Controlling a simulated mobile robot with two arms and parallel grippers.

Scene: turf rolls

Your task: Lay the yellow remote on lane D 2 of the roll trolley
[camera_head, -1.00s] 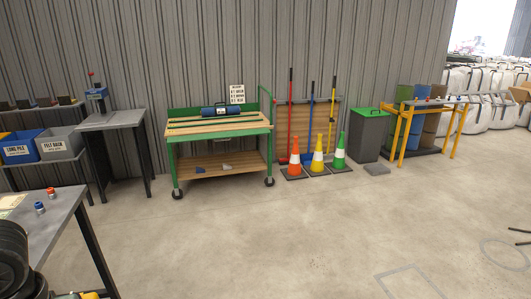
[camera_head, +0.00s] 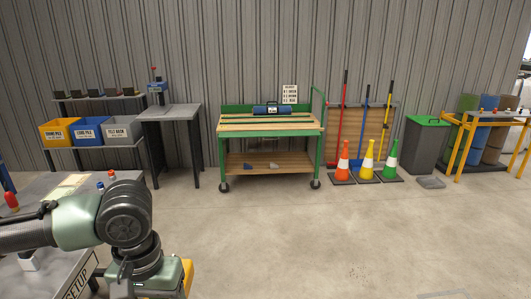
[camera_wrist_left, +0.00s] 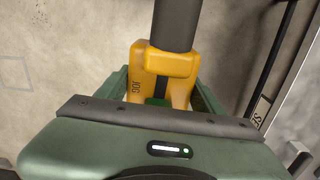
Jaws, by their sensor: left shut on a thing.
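The yellow remote (camera_wrist_left: 153,62) is in the left wrist view, marked JOG, with a dark cylinder across its far end. My left gripper (camera_wrist_left: 160,98) is shut on it. In the head view a sliver of the yellow remote (camera_head: 186,275) shows low at the left, largely hidden behind my left arm. The roll trolley (camera_head: 270,130), green with wooden slats, stands against the far wall, well away from the gripper. The lane marks are too small to read. My right gripper is out of view.
A grey table (camera_head: 60,185) with small red and blue items is beside my left arm. Bins (camera_head: 90,130) and a grey stand (camera_head: 170,112) are left of the trolley. Cones (camera_head: 367,160) and brooms stand right of it. The floor before the trolley is clear.

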